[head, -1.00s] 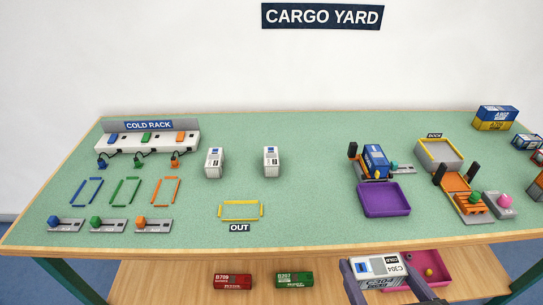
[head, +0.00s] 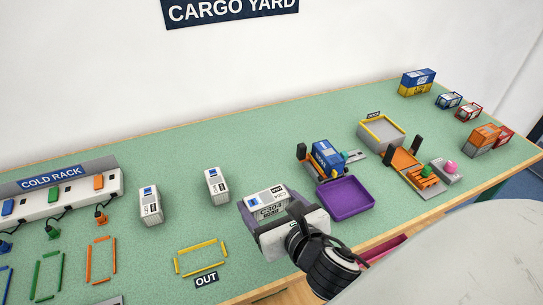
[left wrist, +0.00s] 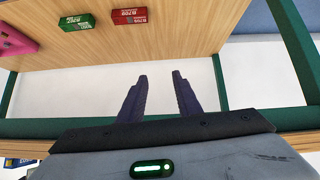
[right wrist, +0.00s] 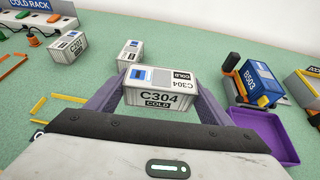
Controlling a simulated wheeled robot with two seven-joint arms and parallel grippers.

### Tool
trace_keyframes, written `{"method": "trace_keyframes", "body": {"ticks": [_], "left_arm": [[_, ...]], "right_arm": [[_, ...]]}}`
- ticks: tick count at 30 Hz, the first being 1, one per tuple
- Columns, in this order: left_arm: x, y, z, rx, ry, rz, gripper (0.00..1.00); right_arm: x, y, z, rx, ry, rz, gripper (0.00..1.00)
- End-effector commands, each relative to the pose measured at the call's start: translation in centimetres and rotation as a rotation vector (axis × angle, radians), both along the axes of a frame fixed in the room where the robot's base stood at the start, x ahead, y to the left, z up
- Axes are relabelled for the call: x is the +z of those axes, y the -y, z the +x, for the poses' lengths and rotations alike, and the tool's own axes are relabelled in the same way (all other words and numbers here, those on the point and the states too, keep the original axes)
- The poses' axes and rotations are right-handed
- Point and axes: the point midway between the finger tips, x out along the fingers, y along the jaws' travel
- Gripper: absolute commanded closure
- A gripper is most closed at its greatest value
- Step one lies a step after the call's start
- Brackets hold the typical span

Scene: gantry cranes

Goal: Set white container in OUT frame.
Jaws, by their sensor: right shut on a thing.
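The white container C304 (head: 265,201) is held in my right gripper (head: 268,212), above the table and to the right of the yellow OUT frame (head: 201,257). In the right wrist view the container (right wrist: 160,89) sits between both fingers, its C304 and COLD markings showing. The OUT frame is empty, and its corner shows at the left of the right wrist view (right wrist: 59,100). My left gripper (left wrist: 161,76) is open and empty, with its fingers apart, facing the lower shelf.
Two other white containers (head: 150,205) (head: 217,186) stand behind the OUT frame. A purple tray (head: 345,196) lies right of my right gripper, with a blue container (head: 326,157) behind it. The cold rack (head: 60,196) is at left. Red (left wrist: 129,16) and green (left wrist: 77,22) containers lie on the lower shelf.

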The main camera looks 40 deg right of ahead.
Motion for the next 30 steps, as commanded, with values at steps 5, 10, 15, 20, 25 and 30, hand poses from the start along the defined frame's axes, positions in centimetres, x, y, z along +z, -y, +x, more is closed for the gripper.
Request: {"method": "trace_keyframes", "body": {"ticks": [5, 10, 15, 20, 25, 30], "left_arm": [[1.8, -0.2, -1.6, 0.003, -0.036, 0.002, 0.69], [2.5, -0.3, -2.5, 0.005, -0.057, 0.003, 0.69], [3.2, -0.3, -2.3, 0.006, -0.049, 0.002, 0.69], [2.9, -0.4, -1.7, 0.008, -0.037, 0.001, 0.69], [2.4, -0.4, -1.2, 0.007, -0.028, 0.002, 0.69], [2.2, -0.4, -1.2, 0.007, -0.028, 0.004, 0.69]], "right_arm": [[1.7, 4.9, 7.9, -0.219, 0.006, 0.007, 0.51], [3.1, 7.4, 13.2, -0.371, 0.003, 0.004, 0.51], [3.9, 8.4, 15.8, -0.444, 0.000, 0.001, 0.51], [1.7, 8.5, 16.2, -0.460, -0.004, -0.001, 0.51], [-1.4, 8.5, 16.2, -0.459, -0.004, -0.001, 0.51], [-2.7, 8.5, 16.2, -0.459, -0.001, 0.000, 0.51]]}}
